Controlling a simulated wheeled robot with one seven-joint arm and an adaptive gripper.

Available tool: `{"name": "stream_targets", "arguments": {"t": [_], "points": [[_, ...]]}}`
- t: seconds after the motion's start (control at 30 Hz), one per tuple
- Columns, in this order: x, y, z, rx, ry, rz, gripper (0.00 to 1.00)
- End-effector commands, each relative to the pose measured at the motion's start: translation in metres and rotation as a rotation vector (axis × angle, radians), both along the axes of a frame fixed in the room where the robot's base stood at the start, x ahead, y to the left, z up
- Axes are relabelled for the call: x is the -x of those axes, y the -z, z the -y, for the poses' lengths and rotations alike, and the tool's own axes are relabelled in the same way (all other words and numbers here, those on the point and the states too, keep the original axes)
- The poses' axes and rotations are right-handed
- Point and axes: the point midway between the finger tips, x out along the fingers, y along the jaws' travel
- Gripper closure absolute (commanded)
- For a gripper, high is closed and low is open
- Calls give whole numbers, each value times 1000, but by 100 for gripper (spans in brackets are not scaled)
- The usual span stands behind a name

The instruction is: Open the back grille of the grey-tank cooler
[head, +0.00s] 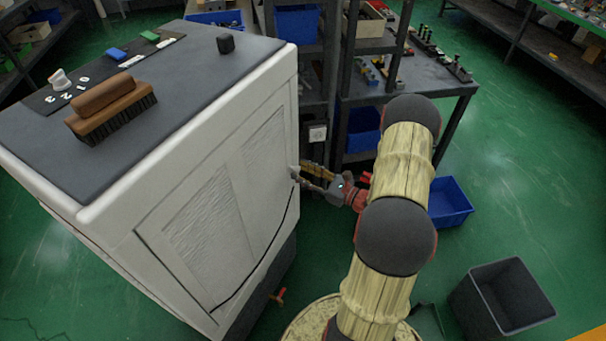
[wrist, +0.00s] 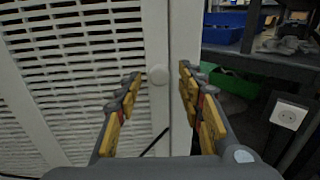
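The white cooler (head: 130,190) with a dark grey top and a dark grey lower part stands at the left in the head view. Its grille (head: 205,225), with two slatted panels in a white frame, faces my arm and appears closed. In the wrist view the grille (wrist: 75,50) fills the left side. A round white knob (wrist: 158,76) sits on the frame near its right edge. My gripper (wrist: 159,82) is open, with a yellow-padded finger on each side of the knob in the picture; contact is not clear. In the head view my gripper (head: 298,176) is at the grille's far edge.
A brush (head: 108,105) lies on the cooler's top. A dark shelf bench (head: 400,75) with blue bins stands just behind my gripper. A wall socket (wrist: 289,116) shows at right. A blue bin (head: 448,202) and a black bin (head: 500,298) stand on the green floor.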

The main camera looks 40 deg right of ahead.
Motion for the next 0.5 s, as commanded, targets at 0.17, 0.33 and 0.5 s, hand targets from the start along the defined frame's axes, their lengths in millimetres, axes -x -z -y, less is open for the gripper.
{"name": "stream_targets", "arguments": {"t": [0.17, 0.33, 0.5], "points": [[-3, 0, -1, 0, -1, 0, 62], [-2, 0, -1, 0, -1, 0, 64], [-2, 0, -1, 0, -1, 0, 74]]}}
